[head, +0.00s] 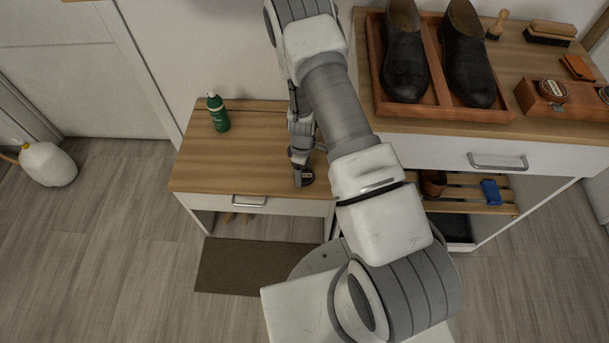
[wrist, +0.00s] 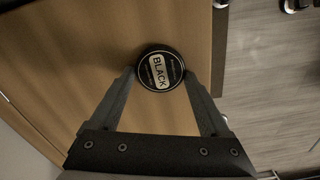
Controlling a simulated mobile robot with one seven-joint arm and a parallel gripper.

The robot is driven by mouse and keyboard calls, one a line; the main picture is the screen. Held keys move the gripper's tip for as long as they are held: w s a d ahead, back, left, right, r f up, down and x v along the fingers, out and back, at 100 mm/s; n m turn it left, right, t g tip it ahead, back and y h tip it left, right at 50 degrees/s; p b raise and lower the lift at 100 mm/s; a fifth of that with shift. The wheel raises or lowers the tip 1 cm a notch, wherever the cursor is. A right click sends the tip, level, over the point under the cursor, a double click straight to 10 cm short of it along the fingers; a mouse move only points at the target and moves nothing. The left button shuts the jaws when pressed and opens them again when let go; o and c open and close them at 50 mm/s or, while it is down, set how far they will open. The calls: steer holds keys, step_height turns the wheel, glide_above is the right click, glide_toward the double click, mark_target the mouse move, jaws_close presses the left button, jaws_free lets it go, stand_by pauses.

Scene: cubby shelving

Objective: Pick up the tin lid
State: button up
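The tin lid (wrist: 160,70) is round and black with a pale label reading BLACK. In the wrist view it lies face up over the small wooden bench top (wrist: 110,35), near the bench's edge. My gripper (wrist: 159,75) has one fingertip on each side of the lid, close against its rim. I cannot tell whether the fingers press on it or leave a small gap. In the head view the lid (head: 308,176) shows partly beside my gripper (head: 299,180), near the bench's front right; my arm covers part of that area.
A green bottle (head: 218,112) stands at the bench's back left. A taller cabinet (head: 550,158) at the right carries a wooden tray (head: 440,104) with black shoes, brushes and another polish tin (head: 552,90). A brown mat (head: 245,265) lies before the bench. The bench's left middle is clear.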

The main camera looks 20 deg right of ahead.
steer(key=c, duration=0.8)
steer(key=shift+r, duration=0.1)
step_height(320, 180, up, 10)
steer(key=p, duration=0.2)
steer(key=shift+p, duration=0.35)
steer(key=shift+s, duration=0.2)
